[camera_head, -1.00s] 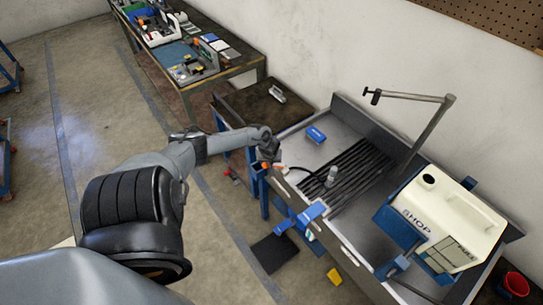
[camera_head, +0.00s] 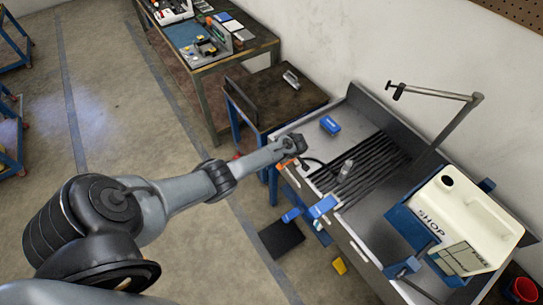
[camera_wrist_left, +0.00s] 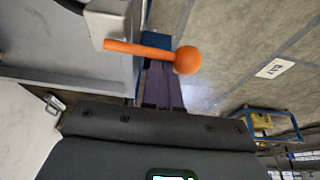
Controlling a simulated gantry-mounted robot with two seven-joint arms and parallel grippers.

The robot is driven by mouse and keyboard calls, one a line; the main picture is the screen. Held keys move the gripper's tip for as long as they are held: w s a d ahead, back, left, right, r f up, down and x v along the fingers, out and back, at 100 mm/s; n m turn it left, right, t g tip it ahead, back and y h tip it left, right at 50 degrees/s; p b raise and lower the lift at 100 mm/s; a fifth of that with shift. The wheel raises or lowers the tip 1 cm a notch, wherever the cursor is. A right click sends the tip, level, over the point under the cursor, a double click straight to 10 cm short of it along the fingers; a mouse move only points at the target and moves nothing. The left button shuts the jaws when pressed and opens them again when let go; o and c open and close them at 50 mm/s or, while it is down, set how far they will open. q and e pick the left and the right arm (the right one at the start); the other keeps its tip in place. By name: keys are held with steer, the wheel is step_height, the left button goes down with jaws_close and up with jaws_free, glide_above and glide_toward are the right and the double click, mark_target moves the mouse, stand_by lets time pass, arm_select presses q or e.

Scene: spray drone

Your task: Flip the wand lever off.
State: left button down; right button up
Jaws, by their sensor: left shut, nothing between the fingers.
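The wand lever is an orange rod with a round orange ball end (camera_wrist_left: 187,60). In the left wrist view it sticks out to the right from a grey block at the top left of the picture. In the head view a small orange part (camera_head: 285,164) shows at the near-left corner of the metal sink bench (camera_head: 350,236). My left gripper (camera_head: 294,146) is over that corner, close to the orange part. In the left wrist view its fingers (camera_wrist_left: 160,72) are shut and empty, just below the rod and beside the ball. I cannot tell whether they touch it.
A grey wand (camera_head: 346,170) with a black hose lies on the bench's dark slats. A blue box (camera_head: 330,125) sits behind it. A cream tank (camera_head: 466,220) stands in a blue holder at the right. A bent pipe (camera_head: 440,95) rises at the back. A dark-topped table (camera_head: 270,100) adjoins the bench.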

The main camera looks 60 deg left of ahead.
arm_select(q)
steer(key=shift+d+n, duration=0.25)
steer(key=shift+n, duration=0.05)
stand_by(0.4)
steer(key=a, duration=0.4)
steer(key=p+v, duration=0.1)
steer(key=v, duration=0.9)
steer(key=shift+r, duration=0.4)
steer(key=shift+s, duration=0.15)
